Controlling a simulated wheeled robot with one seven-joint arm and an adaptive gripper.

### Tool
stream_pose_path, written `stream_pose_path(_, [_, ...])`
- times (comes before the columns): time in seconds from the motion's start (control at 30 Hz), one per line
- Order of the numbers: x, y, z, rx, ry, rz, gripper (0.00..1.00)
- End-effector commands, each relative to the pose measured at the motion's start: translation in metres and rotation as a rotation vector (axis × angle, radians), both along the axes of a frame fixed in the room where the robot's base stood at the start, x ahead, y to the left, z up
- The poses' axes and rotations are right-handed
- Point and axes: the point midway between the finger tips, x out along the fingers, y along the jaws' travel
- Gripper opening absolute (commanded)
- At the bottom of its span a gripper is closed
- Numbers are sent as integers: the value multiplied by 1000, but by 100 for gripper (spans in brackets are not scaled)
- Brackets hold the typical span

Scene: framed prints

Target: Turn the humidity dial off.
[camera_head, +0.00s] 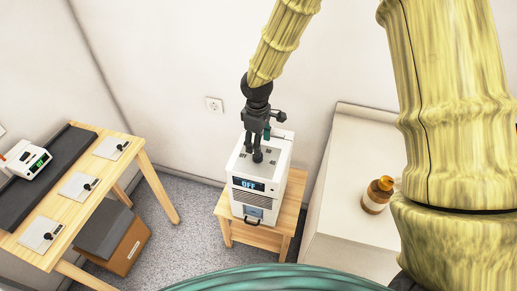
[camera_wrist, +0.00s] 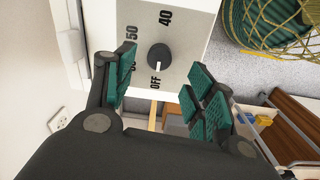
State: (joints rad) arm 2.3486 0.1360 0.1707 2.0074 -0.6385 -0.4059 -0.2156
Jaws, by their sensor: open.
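The humidity dial (camera_wrist: 159,57) is a dark round knob on a pale panel in the wrist view. Its white pointer mark faces the OFF label, and 40 and 50 are also printed around it. Another label is partly hidden by a finger. The panel belongs to a white boxy device (camera_head: 237,206), whose front display (camera_head: 248,185) reads OFF in the head view. My gripper (camera_head: 253,153) is just above the device's top; it also shows in the wrist view (camera_wrist: 166,82). Its green-padded fingers are apart, one on each side of the dial, with nothing visibly held. Finger contact is unclear.
The device stands on a small wooden table (camera_head: 228,232). A white cabinet (camera_head: 345,165) with an amber bottle (camera_head: 377,195) is at right. A wooden bench (camera_head: 135,158) with several small switch panels is at left, with a box (camera_head: 128,248) below. Grey carpet lies between.

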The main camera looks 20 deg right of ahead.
Motion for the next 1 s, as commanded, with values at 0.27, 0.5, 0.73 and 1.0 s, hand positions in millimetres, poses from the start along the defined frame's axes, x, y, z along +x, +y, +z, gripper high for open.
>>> stream_pose_path(0.27, [0,1,39,1,-1,0,55])
stream_pose_path(0.5, [-1,1,51,0,0,1,55])
stream_pose_path(0.73, [-1,1,52,0,0,1,55])
stream_pose_path(1.0, [-1,1,52,0,0,1,55])
